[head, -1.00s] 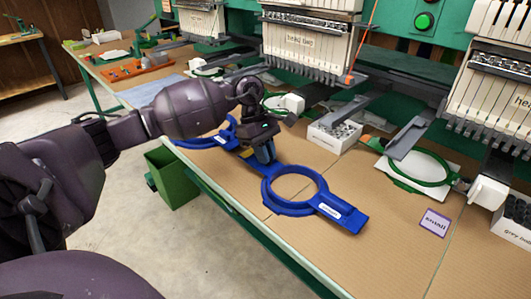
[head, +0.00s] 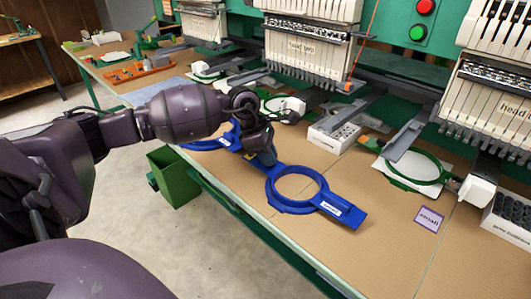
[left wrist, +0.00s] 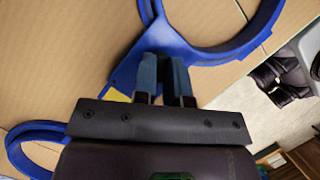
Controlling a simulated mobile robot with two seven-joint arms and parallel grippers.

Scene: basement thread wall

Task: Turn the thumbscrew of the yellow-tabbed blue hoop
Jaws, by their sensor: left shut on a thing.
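The blue hoop (head: 318,203) lies flat on the table, its ring and white-labelled end toward the right. In the left wrist view its ring (left wrist: 238,48) runs off the top, and a small yellow tab (left wrist: 117,96) shows on its blue end beside the fingers. My left gripper (head: 264,160) points down over that end. In the left wrist view its fingers (left wrist: 166,62) are close together at the hoop, shut on its thumbscrew, which they hide. A second blue hoop (head: 205,144) lies behind the gripper, partly covered. My right gripper is out of view.
Embroidery machine heads (head: 306,45) stand along the back. A green hoop (head: 415,168) on a white sheet, a purple card (head: 429,219) and a white bin (head: 333,138) lie to the right. A green bin (head: 174,178) stands on the floor below the table edge.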

